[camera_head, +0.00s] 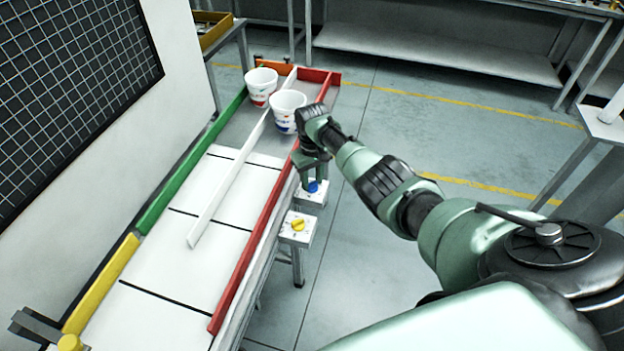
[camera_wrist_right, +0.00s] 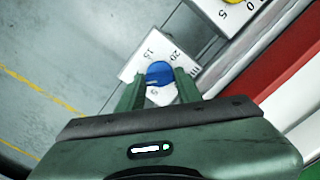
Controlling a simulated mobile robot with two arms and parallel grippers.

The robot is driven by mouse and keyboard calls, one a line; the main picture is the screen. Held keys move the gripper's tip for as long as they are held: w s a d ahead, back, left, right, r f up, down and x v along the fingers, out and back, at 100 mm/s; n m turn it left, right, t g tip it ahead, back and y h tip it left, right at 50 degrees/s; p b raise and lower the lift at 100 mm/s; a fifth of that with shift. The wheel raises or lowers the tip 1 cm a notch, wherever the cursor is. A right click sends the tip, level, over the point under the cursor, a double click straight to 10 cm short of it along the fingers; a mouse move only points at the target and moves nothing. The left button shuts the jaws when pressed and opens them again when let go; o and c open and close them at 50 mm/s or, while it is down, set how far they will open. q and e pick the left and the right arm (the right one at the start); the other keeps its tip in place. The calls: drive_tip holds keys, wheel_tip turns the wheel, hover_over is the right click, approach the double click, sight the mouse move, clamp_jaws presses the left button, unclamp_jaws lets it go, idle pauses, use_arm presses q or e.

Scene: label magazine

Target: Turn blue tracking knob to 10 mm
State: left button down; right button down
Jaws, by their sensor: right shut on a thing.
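The blue tracking knob (camera_head: 313,187) sits on a small white dial plate (camera_head: 308,198) at the right side of the conveyor table. It also shows in the right wrist view (camera_wrist_right: 159,73), with the printed numbers 15, 20 and 5 around it. My right gripper (camera_head: 311,178) reaches down onto the knob from above. In the right wrist view its two green fingers (camera_wrist_right: 160,80) are on either side of the knob, shut on it. Which number the knob points at cannot be read. My left gripper is not in view.
A second dial plate with a yellow knob (camera_head: 298,225) stands just nearer. The red rail (camera_head: 262,236) runs close to the left of both dials. Two white cups (camera_head: 261,87) (camera_head: 287,108) stand at the table's far end. Open floor lies to the right.

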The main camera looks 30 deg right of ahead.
sight(312, 183)
drive_tip(key=shift+s+f, duration=0.1)
drive_tip(key=shift+f, duration=0.05)
drive_tip(key=c, duration=1)
unclamp_jaws()
drive_tip(key=shift+o, duration=0.2)
drive_tip(key=shift+r, duration=0.5)
wheel_tip(312, 183, up, 7)
drive_tip(key=shift+f, duration=0.1)
